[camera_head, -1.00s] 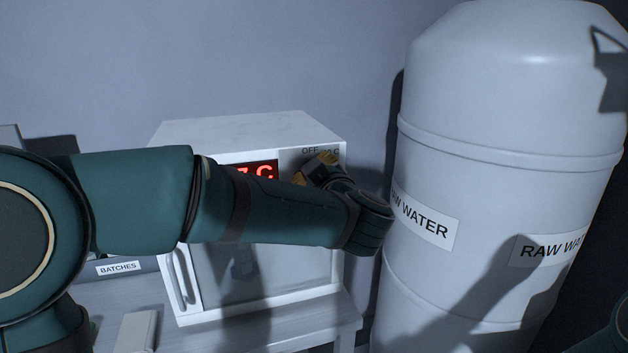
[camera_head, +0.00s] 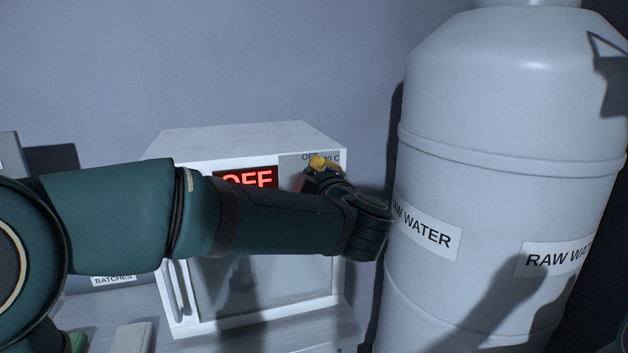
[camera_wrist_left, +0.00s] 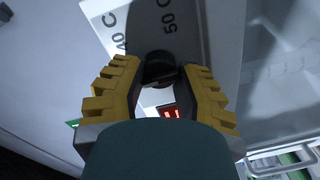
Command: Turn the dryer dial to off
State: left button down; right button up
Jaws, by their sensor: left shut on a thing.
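The white dryer (camera_head: 240,134) stands on a table, and its red display (camera_head: 248,179) reads OFF. The panel at its upper right carries an OFF mark and a temperature mark, partly covered by my left gripper (camera_head: 320,167). In the left wrist view, the black dial (camera_wrist_left: 158,66) sits between the yellow fingers of my left gripper (camera_wrist_left: 160,72), which are shut on it. The 40 C and 50 C marks show beyond the dial. In the head view the dial is hidden behind the gripper and wrist. My right gripper is out of view.
A large white raw water tank (camera_head: 500,130) stands close to the right of the dryer and my left wrist. A box labelled BATCHES (camera_head: 113,281) lies left of the dryer. My left forearm crosses in front of the dryer door.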

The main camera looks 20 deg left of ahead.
pick_arm(q)
jog(key=shift+r, duration=0.3)
jog(key=c, duration=0.6)
grip_release()
jog(key=shift+f, duration=0.15)
